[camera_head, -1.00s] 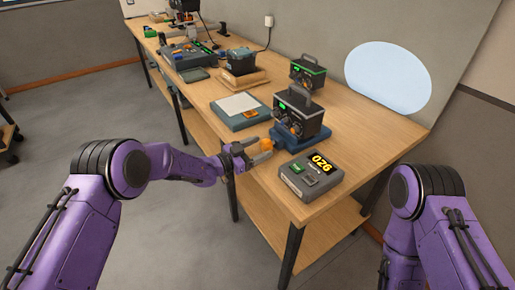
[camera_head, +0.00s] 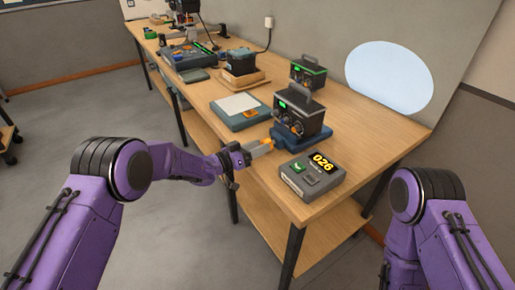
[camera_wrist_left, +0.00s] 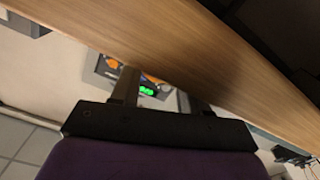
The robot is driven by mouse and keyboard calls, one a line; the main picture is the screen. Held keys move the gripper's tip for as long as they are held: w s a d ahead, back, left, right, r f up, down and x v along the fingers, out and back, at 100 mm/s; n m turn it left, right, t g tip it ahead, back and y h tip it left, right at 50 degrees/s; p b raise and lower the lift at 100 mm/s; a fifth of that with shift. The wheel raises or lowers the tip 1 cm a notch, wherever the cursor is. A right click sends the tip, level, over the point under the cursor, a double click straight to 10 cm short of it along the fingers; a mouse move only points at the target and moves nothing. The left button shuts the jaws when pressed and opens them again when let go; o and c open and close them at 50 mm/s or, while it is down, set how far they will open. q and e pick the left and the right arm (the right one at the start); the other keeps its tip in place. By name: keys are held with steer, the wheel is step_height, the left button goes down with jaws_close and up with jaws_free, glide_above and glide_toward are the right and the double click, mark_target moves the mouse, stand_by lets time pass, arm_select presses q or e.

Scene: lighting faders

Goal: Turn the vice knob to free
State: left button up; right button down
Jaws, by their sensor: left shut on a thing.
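The orange vice knob (camera_head: 269,142) shows as a small patch at the front edge of the bench, beside the blue vice base (camera_head: 285,140). My left gripper (camera_head: 262,149) is at the knob, its fingers shut on it and covering most of it. Which way the knob points cannot be told. The blue base sits under a black box (camera_head: 297,117) with a handle and dials. In the left wrist view the two fingers (camera_wrist_left: 160,96) reach up near the bench edge, with an orange patch and green digits seen beyond them. My right gripper is out of view.
A grey unit (camera_head: 313,175) with a yellow 026 display stands right of the vice near the bench edge. A second black box (camera_head: 307,75) stands behind. A flat panel (camera_head: 240,110) lies to the left. The bench's right end (camera_head: 370,150) is clear.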

arm_select(q)
steer(key=o, duration=1.1)
steer(key=shift+c, duration=0.2)
steer(key=shift+s+a, duration=0.1)
steer(key=shift+a, duration=0.05)
steer(key=b+v, duration=0.2)
steer(key=v, duration=0.8)
steer(key=shift+s+a, duration=0.1)
